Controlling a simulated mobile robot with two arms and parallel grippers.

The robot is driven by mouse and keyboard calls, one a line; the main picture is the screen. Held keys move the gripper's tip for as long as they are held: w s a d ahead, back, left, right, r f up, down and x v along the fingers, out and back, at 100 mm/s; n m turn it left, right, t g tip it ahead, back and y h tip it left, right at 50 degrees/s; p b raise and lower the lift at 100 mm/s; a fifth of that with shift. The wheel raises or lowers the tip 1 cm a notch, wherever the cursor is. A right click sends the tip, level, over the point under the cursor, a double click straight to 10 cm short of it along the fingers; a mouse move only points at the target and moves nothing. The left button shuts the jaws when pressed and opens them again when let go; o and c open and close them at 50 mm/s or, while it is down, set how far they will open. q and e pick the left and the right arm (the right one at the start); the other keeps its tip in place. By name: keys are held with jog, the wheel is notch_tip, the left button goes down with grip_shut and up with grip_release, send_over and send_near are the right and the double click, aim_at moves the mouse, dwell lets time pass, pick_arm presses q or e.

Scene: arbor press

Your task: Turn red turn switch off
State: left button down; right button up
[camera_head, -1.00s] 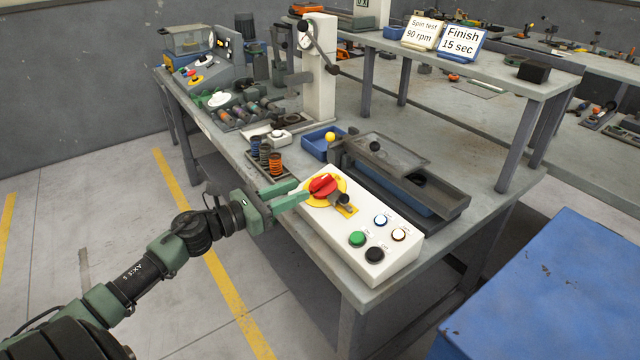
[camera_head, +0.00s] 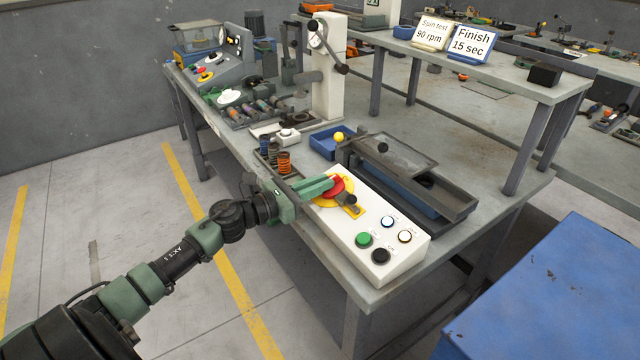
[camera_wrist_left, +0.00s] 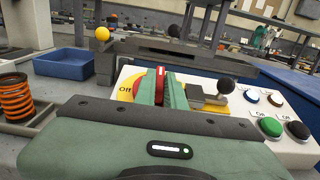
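The red turn switch (camera_head: 339,184) sits on a yellow round plate (camera_head: 330,202) at the far left end of a white control box (camera_head: 351,228). My left gripper (camera_head: 325,187) reaches in from the left, with its green fingers at the switch. In the left wrist view the red switch (camera_wrist_left: 160,83) stands upright between the two fingers (camera_wrist_left: 161,94), which appear closed against its sides. The word "Off" shows on the yellow plate left of the switch. The fingers hide part of the switch. My right gripper is not in view.
A black-knobbed lever (camera_head: 350,200) is right beside the switch. Green (camera_head: 364,240), black (camera_head: 380,256), blue-ringed (camera_head: 388,222) and white (camera_head: 404,236) buttons are nearer the box's front. Springs (camera_head: 284,162) and a blue tray (camera_head: 328,143) stand behind. A metal tray unit (camera_head: 455,205) borders the right.

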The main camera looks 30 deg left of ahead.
pick_arm(q)
jog(key=shift+d+r+n+y+p, duration=0.2)
jog(key=shift+n+y+p, duration=0.25)
jog(key=shift+p, duration=0.35)
jog(key=n+y+p, duration=0.2)
jog(key=y+p, duration=0.1)
jog(key=d+n+y+p, duration=0.1)
jog(key=n+y+p, duration=0.5)
jog(key=shift+d+r+y+p, duration=0.15)
jog(key=shift+r+y+p, duration=0.05)
jog(key=shift+y+p, duration=0.1)
jog(key=n+y+p, duration=0.1)
jog(key=n+g+y, duration=0.1)
jog(key=y, duration=0.1)
jog(key=shift+d+f+n+p, duration=0.1)
jog(key=shift+d+n+p, duration=0.15)
jog(key=shift+n+p, duration=0.15)
jog(key=shift+w+d+n+g+y+p, duration=0.15)
jog(key=shift+n+g+y+p, duration=0.3)
jog(key=shift+n+g+y, duration=0.6)
jog(key=shift+f+n+y, duration=0.1)
jog(key=shift+n+y, duration=0.2)
